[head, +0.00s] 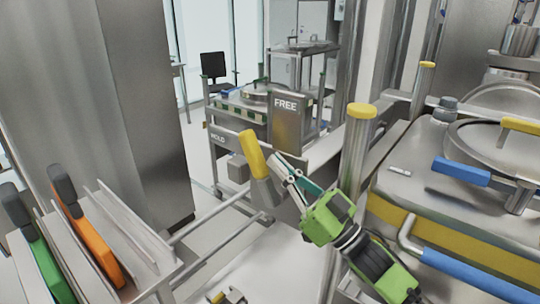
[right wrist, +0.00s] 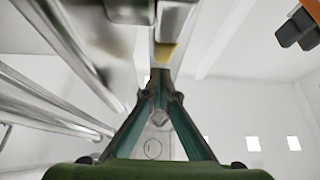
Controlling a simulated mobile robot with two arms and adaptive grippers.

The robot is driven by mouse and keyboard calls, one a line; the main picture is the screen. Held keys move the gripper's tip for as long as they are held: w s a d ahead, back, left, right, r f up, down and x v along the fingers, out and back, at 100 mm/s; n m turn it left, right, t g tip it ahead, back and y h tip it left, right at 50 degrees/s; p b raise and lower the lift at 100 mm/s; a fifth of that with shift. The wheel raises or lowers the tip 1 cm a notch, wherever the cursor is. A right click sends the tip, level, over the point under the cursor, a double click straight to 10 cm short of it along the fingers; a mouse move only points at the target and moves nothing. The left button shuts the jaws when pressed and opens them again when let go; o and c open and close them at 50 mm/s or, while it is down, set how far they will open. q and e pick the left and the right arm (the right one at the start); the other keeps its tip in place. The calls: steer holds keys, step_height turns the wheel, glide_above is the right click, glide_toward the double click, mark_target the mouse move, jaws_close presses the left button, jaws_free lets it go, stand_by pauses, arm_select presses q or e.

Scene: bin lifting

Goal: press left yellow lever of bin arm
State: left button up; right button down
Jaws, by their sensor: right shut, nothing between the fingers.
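A yellow lever (head: 253,154) leans up and to the left from the grey metal bin arm in the middle of the head view. My right gripper (head: 280,161), green with slim fingers, is shut and empty. Its fingertips are right beside the lever on its right side; whether they touch it I cannot tell. In the right wrist view the closed fingertips (right wrist: 160,74) point at a metal part with a small yellow patch (right wrist: 166,53) just beyond them. Signs marked FREE (head: 286,104) and HOLD (head: 218,138) show behind. My left gripper is not in view.
A yellow-capped post (head: 359,135) stands right of the gripper. A steel vessel top with a blue handle (head: 460,171) fills the right. A tall metal column (head: 148,110) and a rack with orange (head: 92,240) and green (head: 47,265) pieces are at left.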

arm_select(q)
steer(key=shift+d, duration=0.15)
arm_select(e)
steer(key=v, duration=0.8)
steer(key=shift+s+d, duration=0.2)
steer(key=shift+d, duration=0.1)
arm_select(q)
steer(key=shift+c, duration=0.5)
arm_select(e)
steer(key=shift+f, duration=0.15)
